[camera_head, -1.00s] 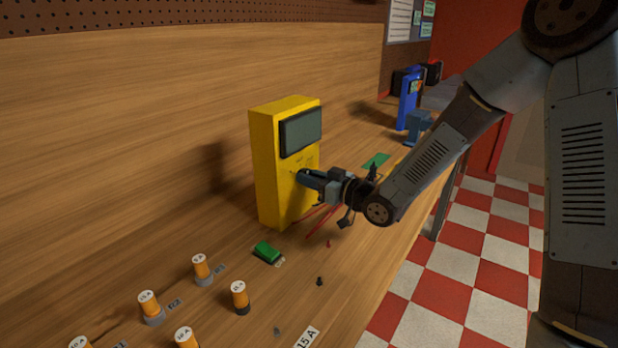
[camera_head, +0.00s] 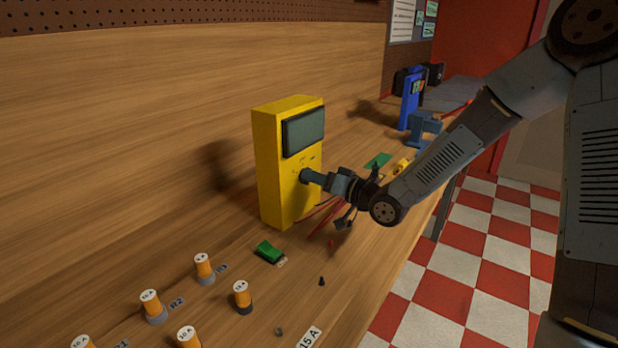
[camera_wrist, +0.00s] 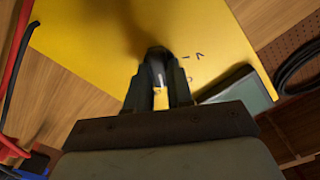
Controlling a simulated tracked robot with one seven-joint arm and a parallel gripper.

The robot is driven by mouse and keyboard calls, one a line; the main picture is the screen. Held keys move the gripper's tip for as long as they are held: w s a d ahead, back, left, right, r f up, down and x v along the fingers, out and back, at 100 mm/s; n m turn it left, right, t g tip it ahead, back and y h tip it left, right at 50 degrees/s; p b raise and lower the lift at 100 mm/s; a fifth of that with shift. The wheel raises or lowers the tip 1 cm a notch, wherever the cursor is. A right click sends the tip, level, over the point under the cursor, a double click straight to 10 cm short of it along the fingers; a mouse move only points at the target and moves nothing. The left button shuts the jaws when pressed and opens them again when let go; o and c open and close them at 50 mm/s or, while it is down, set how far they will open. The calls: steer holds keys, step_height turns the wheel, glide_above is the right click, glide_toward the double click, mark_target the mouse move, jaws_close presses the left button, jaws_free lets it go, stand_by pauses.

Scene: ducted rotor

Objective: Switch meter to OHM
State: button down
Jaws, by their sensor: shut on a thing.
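The yellow meter (camera_head: 272,178) stands upright on the wooden bench, with a dark grey-green screen (camera_head: 303,131) on the upper part of its front face. Its yellow face (camera_wrist: 100,30) and the screen edge (camera_wrist: 240,92) also show in the wrist view. My gripper (camera_head: 309,176) reaches the lower front face from the right. In the wrist view my gripper (camera_wrist: 158,80) is shut on the dark dial knob (camera_wrist: 156,52), which has a pale mark.
Red leads (camera_head: 325,218) lie on the bench below my gripper. A green block (camera_head: 270,251) and several orange fuses (camera_head: 242,294) stand in the foreground. A blue device (camera_head: 411,100) stands farther back. The bench edge drops to a checkered floor at right.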

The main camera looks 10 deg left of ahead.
steer(key=shift+w+d+f+m+t, duration=0.15)
steer(key=shift+w+d+m, duration=0.1)
steer(key=shift+m, duration=0.75)
steer(key=shift+w+d+m+t, duration=0.15)
steer(key=shift+w+m, duration=0.05)
steer(key=shift+m, duration=0.8)
steer(key=c, duration=1.3)
jaws_free()
steer(key=o, duration=0.3)
steer(key=shift+a, duration=0.1)
steer(key=shift+s+a, duration=0.1)
steer(key=shift+s, duration=0.05)
steer(key=v, duration=1.3)
steer(key=shift+d, duration=0.45)
